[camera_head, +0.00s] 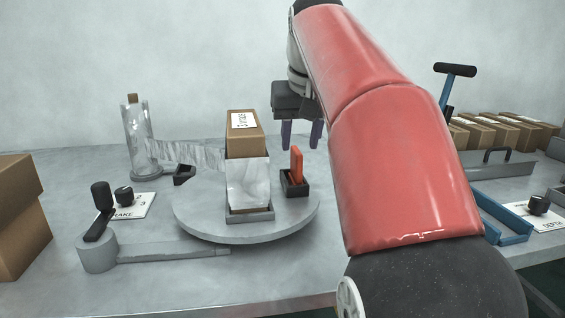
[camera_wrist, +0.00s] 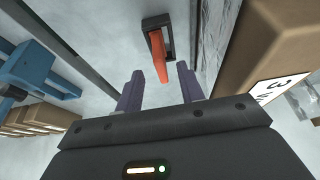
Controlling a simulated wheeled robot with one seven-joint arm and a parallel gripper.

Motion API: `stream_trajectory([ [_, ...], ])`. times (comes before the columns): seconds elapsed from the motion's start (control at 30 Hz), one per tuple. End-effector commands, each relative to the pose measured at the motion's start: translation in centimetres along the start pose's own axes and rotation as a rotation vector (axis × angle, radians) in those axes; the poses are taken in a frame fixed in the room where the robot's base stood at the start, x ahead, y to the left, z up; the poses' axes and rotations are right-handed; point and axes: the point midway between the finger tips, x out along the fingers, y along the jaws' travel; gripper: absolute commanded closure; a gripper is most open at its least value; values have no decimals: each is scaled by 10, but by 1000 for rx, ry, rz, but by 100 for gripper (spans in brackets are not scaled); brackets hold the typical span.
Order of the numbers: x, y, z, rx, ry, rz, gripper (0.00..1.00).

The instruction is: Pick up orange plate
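The orange plate (camera_head: 296,165) stands upright in a small black holder (camera_head: 295,187) on the right part of a round grey turntable. In the wrist view the orange plate (camera_wrist: 158,57) lies just beyond the fingertips, roughly midway between them, with the black holder (camera_wrist: 168,22) behind it. My gripper (camera_head: 301,142) hangs above the plate, fingers pointing down. In the wrist view my gripper (camera_wrist: 159,80) shows two purple fingers spread apart with nothing between them. The fingers do not appear to touch the plate.
A cardboard box (camera_head: 245,135) in a clear wrap stands beside the plate on the turntable (camera_head: 205,222); it looms close at right in the wrist view (camera_wrist: 265,45). A lever (camera_head: 100,215) is at left. Blue parts (camera_head: 505,222) and several boxes are at right.

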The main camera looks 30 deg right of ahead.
Motion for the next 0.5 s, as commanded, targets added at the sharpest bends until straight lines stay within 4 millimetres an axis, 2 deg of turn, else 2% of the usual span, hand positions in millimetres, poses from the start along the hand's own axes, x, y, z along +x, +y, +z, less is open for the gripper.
stream_trajectory([
  [0.17,9,1,-1,2,-1,1,62],
  [0.5,53,3,-7,2,-3,1,62],
])
